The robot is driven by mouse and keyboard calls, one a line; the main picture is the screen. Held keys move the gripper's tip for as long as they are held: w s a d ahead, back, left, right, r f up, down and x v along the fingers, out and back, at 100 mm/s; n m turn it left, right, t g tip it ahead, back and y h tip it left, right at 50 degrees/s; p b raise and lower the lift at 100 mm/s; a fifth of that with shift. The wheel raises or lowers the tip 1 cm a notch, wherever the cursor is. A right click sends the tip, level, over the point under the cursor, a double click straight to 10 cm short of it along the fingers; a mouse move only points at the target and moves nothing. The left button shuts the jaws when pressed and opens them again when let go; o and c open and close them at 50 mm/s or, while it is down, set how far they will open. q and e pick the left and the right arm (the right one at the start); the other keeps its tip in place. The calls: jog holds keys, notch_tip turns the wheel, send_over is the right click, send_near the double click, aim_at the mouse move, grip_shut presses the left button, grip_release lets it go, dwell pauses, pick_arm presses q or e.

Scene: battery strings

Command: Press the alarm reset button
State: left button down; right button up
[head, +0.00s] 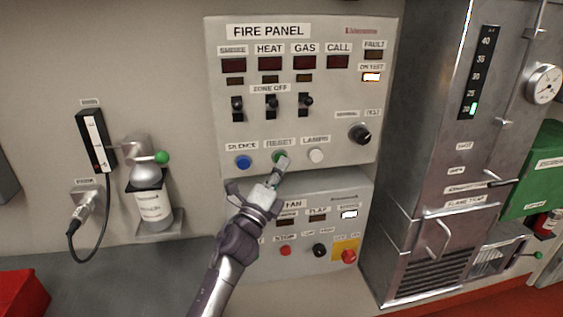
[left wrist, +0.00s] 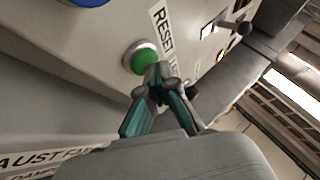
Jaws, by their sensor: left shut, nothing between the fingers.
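The fire panel (head: 215,110) is on the wall in the head view. Its green button under the RESET label shows in part (head: 278,157), partly covered by my left gripper (head: 284,165). In the left wrist view the green reset button (left wrist: 146,58) sits in a pale ring beside the RESET label. My left gripper (left wrist: 157,72) is shut and empty, its tips right at the lower edge of the button. I cannot tell whether they touch it. My right gripper is not in view.
The blue SILENCE button (head: 243,162) and the white LAMPS button (head: 316,156) flank the reset button. Above are zone switches (head: 271,104) and a rotary knob (head: 360,133). A fan panel (head: 335,187) sits below. A steel cabinet (head: 425,130) stands to the right.

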pick_arm(q)
jog(key=shift+w, duration=0.2)
jog(key=shift+s, duration=0.1)
jog(key=shift+s+d+p, duration=0.2)
jog(key=shift+s+p, duration=0.2)
jog(key=shift+s, duration=0.6)
jog(key=s, duration=0.2)
jog(key=s+d+p, duration=0.1)
jog(key=s, duration=0.1)
jog(key=shift+s+d, duration=0.2)
jog(key=shift+s, duration=0.2)
dwell(0.4)
